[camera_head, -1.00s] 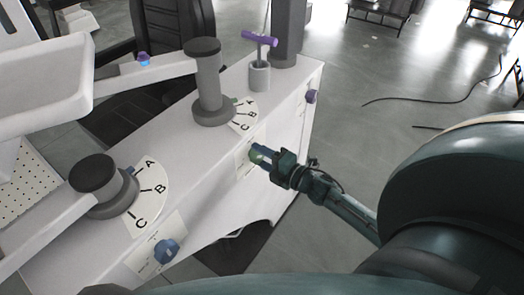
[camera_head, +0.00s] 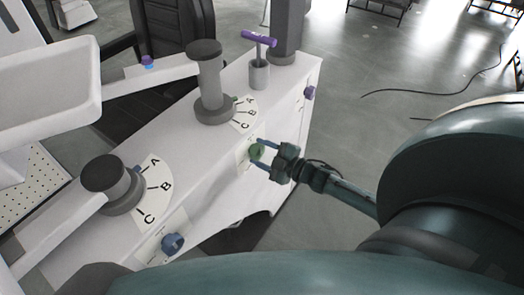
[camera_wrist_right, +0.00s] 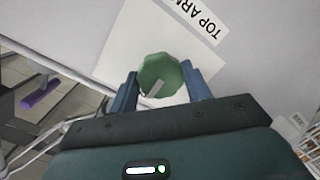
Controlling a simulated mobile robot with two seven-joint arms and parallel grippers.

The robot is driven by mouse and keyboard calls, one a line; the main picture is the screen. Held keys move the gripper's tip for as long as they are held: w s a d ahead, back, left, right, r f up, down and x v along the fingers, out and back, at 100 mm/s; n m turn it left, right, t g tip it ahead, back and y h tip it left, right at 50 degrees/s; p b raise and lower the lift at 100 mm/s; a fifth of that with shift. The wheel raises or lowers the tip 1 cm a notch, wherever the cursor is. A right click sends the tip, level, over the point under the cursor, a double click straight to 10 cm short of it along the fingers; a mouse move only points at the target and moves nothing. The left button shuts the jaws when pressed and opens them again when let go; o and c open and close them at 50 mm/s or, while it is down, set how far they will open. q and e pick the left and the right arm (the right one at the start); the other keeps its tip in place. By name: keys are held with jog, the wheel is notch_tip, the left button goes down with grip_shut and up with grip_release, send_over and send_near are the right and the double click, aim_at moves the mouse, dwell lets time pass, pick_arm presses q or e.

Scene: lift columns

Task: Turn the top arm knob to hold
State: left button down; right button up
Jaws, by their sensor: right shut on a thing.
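The top arm knob (camera_wrist_right: 162,72) is round and green with a pale pointer mark, on a white plate (camera_wrist_right: 125,50) reading "TOP ARM"; the rest of the label is cut off. In the head view the knob (camera_head: 257,152) is on the side face of the white column base. My right gripper (camera_head: 263,153) is shut on it; in the right wrist view my gripper (camera_wrist_right: 161,78) has one blue finger on each side of the knob. The pointer slants toward the lower left there. No hold marking is readable. My left gripper is not in view.
A blue knob (camera_head: 173,243) and a purple knob (camera_head: 309,93) are on the same side face. A purple T-handle (camera_head: 259,39) stands on top, near two A-B-C dials (camera_head: 245,115) (camera_head: 155,190). A cable (camera_head: 430,92) lies on the open floor at right.

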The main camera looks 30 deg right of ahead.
jog(key=shift+m, duration=0.3)
dwell(0.4)
jog(key=o, duration=1)
jog(key=shift+c, duration=0.2)
jog(key=v, duration=1.3)
jog(key=shift+d, duration=0.1)
